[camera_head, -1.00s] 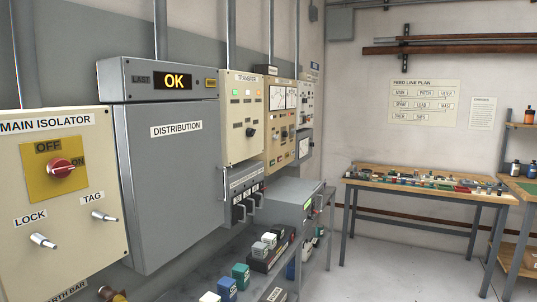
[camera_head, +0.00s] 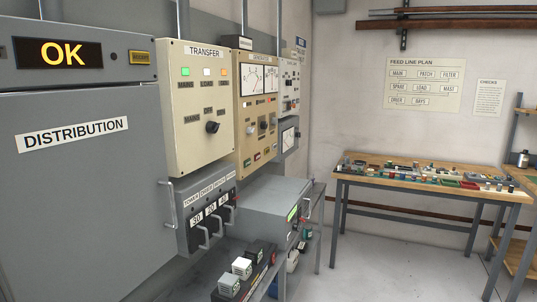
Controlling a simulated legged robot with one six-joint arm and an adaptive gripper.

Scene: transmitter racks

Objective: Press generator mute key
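The generator panel (camera_head: 257,112) is a cream box on the left wall, seen at a steep angle, just right of the transfer panel. It carries two meters (camera_head: 257,79) at the top, knobs (camera_head: 263,124) in the middle and small coloured keys (camera_head: 257,158) along its lower part. The key labels are too small to read, so I cannot tell which one is the mute key. My gripper and arm are not in view.
The transfer panel (camera_head: 201,101) and grey distribution cabinet (camera_head: 75,190) stand nearer on the left. Below the panels, a grey unit (camera_head: 268,207) sits on a bench with several small blocks. A workbench (camera_head: 350,178) stands at the back. Floor (camera_head: 400,265) is clear at right.

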